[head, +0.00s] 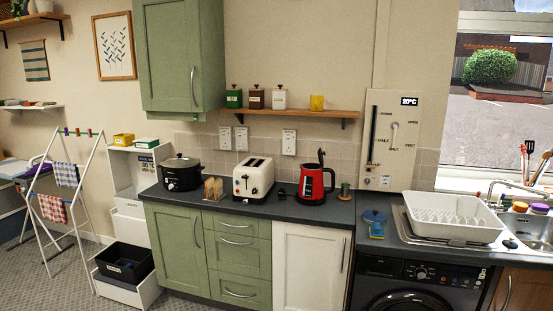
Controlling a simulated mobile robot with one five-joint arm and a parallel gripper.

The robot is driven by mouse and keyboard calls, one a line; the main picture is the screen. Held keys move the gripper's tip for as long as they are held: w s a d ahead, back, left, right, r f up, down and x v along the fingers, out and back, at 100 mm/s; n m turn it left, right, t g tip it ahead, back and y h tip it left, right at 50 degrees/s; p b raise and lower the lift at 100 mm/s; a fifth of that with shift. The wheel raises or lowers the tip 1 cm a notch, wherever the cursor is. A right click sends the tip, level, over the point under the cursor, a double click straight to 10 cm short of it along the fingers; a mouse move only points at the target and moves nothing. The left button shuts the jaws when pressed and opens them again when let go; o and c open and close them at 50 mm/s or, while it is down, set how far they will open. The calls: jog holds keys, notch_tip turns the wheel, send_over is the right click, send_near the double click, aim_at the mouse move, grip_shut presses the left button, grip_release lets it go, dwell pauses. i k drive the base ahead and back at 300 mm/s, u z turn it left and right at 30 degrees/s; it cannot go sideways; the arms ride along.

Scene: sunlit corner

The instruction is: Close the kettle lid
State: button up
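A red kettle (314,186) with a black handle and dark trim stands upright on the dark worktop, right of the white toaster. Its black lid (321,157) sticks up from the top and looks raised open. My gripper is not in this view, and no part of my arm shows near the kettle.
The white toaster (253,178) and black slow cooker (180,174) stand left of the kettle. A white dish rack (455,217) is further right. A wooden shelf (290,111) with canisters hangs above. The worktop front is mostly clear.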

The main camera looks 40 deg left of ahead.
aim_at(320, 157)
jog(key=u, duration=1.9)
jog(key=i, duration=1.8)
jog(key=u, duration=0.45)
jog(key=i, duration=0.95)
jog(key=z, duration=0.25)
